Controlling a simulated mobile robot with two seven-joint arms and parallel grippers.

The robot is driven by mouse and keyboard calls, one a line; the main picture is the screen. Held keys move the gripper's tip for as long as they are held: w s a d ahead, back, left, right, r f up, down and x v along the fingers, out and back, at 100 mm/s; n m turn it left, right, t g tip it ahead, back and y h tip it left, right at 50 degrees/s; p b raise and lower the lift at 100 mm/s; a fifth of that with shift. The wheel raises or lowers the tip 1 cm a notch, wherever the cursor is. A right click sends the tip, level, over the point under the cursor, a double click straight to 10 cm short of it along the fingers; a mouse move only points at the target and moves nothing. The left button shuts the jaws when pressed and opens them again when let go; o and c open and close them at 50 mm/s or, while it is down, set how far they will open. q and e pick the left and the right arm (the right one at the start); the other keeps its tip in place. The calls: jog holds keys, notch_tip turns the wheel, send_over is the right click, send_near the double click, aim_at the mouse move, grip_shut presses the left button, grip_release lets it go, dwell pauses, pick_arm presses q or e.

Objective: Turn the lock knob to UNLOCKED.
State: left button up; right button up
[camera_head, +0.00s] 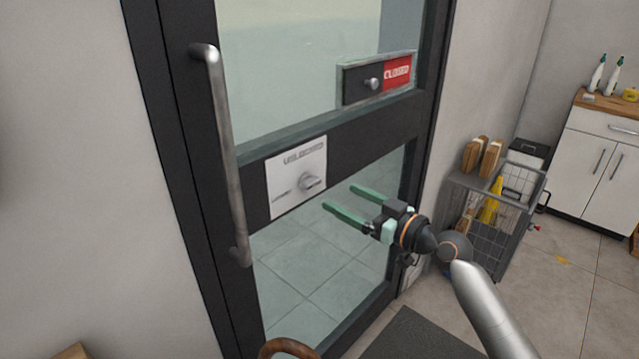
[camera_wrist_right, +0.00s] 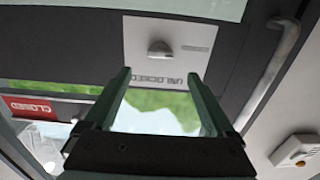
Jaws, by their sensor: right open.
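The silver lock knob (camera_head: 312,181) sits on a white plate (camera_head: 283,190) fixed to the dark crossbar of the glass door. The plate reads UNLOCKED along its top and has a smaller label, probably LOCKED, at lower left. I cannot tell clearly which label the knob points to. My right gripper (camera_head: 338,197) is open and empty, with green fingers pointing at the door just right of and below the knob. In the right wrist view, upside down, the knob (camera_wrist_right: 160,48) shows beyond and between the open fingertips (camera_wrist_right: 157,76), apart from them. My left gripper is out of view.
A long metal door handle (camera_head: 225,150) stands left of the plate. A sliding sign (camera_head: 362,80) reading CLOSED is above right. A wire crate cart (camera_head: 510,225) and a white cabinet (camera_head: 600,155) stand at right. A brown curved object (camera_head: 288,345) shows at the bottom edge.

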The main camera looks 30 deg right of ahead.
aim_at(315, 184)
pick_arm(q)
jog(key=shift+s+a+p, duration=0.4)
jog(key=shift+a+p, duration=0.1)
pick_arm(e)
jog(key=x, duration=0.8)
jog(key=shift+c, duration=0.3)
jog(key=c, duration=1.3)
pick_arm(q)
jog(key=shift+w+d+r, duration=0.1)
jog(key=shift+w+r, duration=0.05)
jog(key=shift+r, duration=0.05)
